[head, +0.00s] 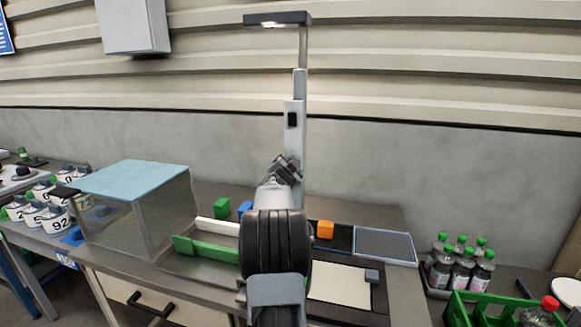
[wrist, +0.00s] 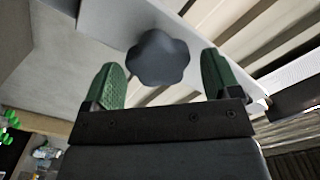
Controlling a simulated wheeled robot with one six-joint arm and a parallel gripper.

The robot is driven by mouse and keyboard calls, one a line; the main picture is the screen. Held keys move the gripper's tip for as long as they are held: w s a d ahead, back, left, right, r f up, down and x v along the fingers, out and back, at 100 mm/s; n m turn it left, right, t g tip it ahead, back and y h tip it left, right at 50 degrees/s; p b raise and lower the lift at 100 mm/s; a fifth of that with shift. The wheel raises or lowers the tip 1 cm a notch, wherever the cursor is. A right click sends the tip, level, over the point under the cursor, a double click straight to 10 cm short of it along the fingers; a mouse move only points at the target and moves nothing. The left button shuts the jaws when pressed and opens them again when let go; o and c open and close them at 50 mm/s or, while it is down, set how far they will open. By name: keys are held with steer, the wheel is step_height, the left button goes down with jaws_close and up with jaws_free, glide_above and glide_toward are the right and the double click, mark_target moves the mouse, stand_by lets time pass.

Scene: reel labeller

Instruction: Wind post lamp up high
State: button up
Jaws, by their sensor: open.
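The post lamp (head: 299,90) stands upright at the back of the bench. Its lit lamp head (head: 277,19) sits at the top and reaches left. My gripper (head: 287,168) is raised in front of the lower post. In the wrist view a dark lobed knob (wrist: 158,58) sits on a pale grey face of the post (wrist: 110,22). My gripper is open, with one green fingertip on each side of the knob and visible gaps. I cannot tell how deep the knob lies between them.
A clear box with a blue lid (head: 135,182) stands left of my arm. Green (head: 206,248) and white (head: 217,226) bars, small blocks and an orange cube (head: 324,230) lie on the bench. Bottles (head: 461,262) and a green crate (head: 490,308) stand at right.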

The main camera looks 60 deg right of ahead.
steer(key=shift+a, duration=0.15)
steer(key=b+v, duration=0.2)
steer(key=v, duration=1.1)
steer(key=shift+a, duration=0.25)
steer(key=shift+s, duration=0.1)
